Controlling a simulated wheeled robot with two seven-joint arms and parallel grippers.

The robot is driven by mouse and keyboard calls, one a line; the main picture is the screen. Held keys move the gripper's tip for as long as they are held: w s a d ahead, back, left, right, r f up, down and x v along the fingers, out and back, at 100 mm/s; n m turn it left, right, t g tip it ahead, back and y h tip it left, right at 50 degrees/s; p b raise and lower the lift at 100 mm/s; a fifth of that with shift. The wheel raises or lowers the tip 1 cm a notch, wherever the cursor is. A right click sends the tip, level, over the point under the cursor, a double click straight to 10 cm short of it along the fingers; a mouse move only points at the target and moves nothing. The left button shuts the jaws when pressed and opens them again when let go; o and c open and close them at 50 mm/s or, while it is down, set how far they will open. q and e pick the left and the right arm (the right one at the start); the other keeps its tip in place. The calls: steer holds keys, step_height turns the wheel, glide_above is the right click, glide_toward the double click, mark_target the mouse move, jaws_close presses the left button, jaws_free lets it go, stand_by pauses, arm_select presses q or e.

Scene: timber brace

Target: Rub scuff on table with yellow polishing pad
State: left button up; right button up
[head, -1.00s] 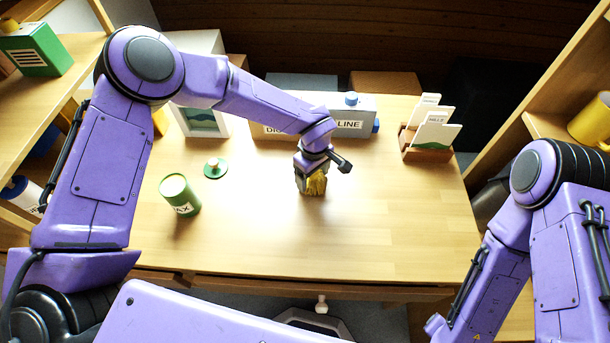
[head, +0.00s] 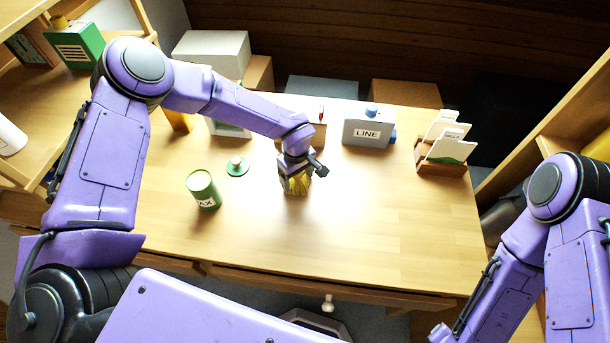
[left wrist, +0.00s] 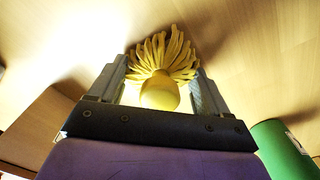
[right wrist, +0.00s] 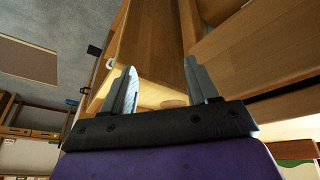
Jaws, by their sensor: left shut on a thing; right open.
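The yellow polishing pad (left wrist: 165,62) has a round knob and a fringe of soft strands. My left gripper (head: 295,178) is shut on it; in the left wrist view the knob sits between the two fingers (left wrist: 160,92). The strands are splayed out at the wooden table (head: 390,220), and the pad appears to touch its top. The pad also shows below the gripper in the head view (head: 298,185). I cannot make out a scuff; the pad and gripper hide the wood beneath them. My right gripper (right wrist: 160,88) is open and empty, beside wooden furniture.
A green wax tin (head: 203,188) and a green disc with a knob (head: 237,167) stand left of the pad. The table's front right is clear.

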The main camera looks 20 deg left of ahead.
arm_select(q)
steer(key=shift+s+a+r+p, duration=0.15)
steer(key=shift+a+p, duration=0.15)
steer(key=shift+a, duration=0.5)
steer(key=shift+s+a+f+p, duration=0.1)
steer(key=shift+a+p, duration=0.15)
steer(key=shift+a, duration=0.5)
steer(key=shift+s+a+r+p, duration=0.15)
steer(key=shift+a+p, duration=0.15)
steer(key=shift+a, duration=0.5)
step_height(320, 180, up, 2)
steer(key=shift+r+p, duration=0.1)
steer(key=shift+p, duration=0.7)
step_height(320, 180, up, 6)
steer(key=p, duration=0.5)
steer(key=shift+f, duration=0.25)
